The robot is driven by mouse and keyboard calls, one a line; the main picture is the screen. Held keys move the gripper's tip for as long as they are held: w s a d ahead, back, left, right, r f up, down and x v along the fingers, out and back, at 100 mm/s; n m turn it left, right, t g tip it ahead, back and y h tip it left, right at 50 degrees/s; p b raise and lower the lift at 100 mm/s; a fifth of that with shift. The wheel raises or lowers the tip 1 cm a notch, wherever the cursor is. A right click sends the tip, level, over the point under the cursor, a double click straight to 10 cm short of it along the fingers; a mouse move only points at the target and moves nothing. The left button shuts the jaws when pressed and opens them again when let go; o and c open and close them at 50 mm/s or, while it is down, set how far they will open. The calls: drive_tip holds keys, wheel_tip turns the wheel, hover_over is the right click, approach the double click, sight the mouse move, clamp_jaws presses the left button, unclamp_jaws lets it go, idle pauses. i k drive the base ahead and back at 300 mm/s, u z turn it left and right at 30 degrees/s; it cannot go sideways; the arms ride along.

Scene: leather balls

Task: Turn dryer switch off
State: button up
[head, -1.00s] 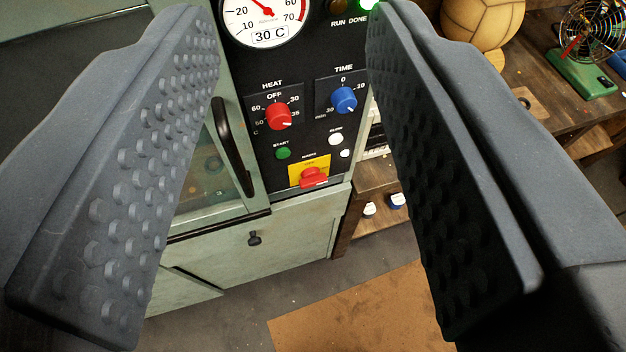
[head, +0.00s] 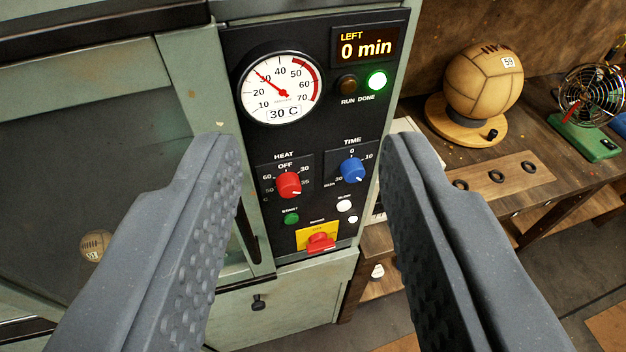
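The dryer's black control panel (head: 325,130) is in the middle of the head view. Its red main switch (head: 320,243) sits low on the panel on a yellow plate (head: 305,236); the handle lies roughly sideways, and its lettering is too small to read. The display (head: 366,46) reads LEFT 0 min, and the green DONE lamp (head: 377,80) is lit. My gripper (head: 308,150) is open and empty, its fingers framing the panel from in front, apart from the switch.
The dryer door (head: 90,150) with a dark window is at left, a ball (head: 95,245) showing behind it. At right, a workbench holds a leather ball (head: 484,82) on a round wooden stand and a small fan (head: 592,95) on a green base.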

sight(319, 241)
drive_tip(key=z, duration=0.9)
drive_tip(key=k, duration=1.15)
drive_tip(key=u, duration=1.3)
drive_tip(key=i, duration=0.5)
